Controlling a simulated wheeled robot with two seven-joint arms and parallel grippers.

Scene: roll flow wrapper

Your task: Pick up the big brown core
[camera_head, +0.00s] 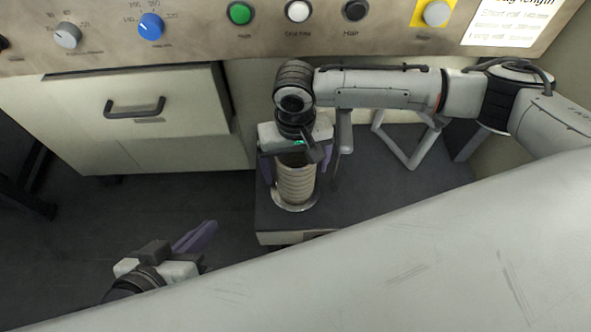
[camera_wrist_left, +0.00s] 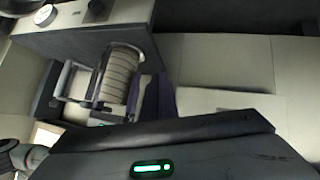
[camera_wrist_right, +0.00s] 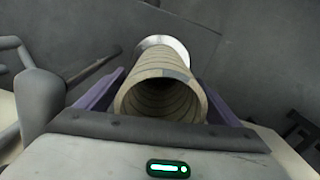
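The big brown core (camera_head: 295,184) is a ribbed, hollow tan tube, standing upright on a pale round disc (camera_head: 296,205) on a dark shelf. It also shows in the left wrist view (camera_wrist_left: 120,75), and the right wrist view (camera_wrist_right: 163,85) looks into its open top. My right gripper (camera_head: 296,168) is above it, pointing down, with one purple finger on each side of the tube. The fingers look spread, with narrow gaps to the tube in the head view. My left gripper (camera_head: 204,232) is low at the left, empty, its purple fingers together, apart from the core.
The dark shelf (camera_head: 400,185) carries a pale metal frame (camera_head: 408,150) right of the core. A control panel (camera_head: 200,30) with knobs and buttons runs above. A cabinet with a dark handle (camera_head: 135,108) stands at the left. The floor (camera_head: 130,215) there is clear.

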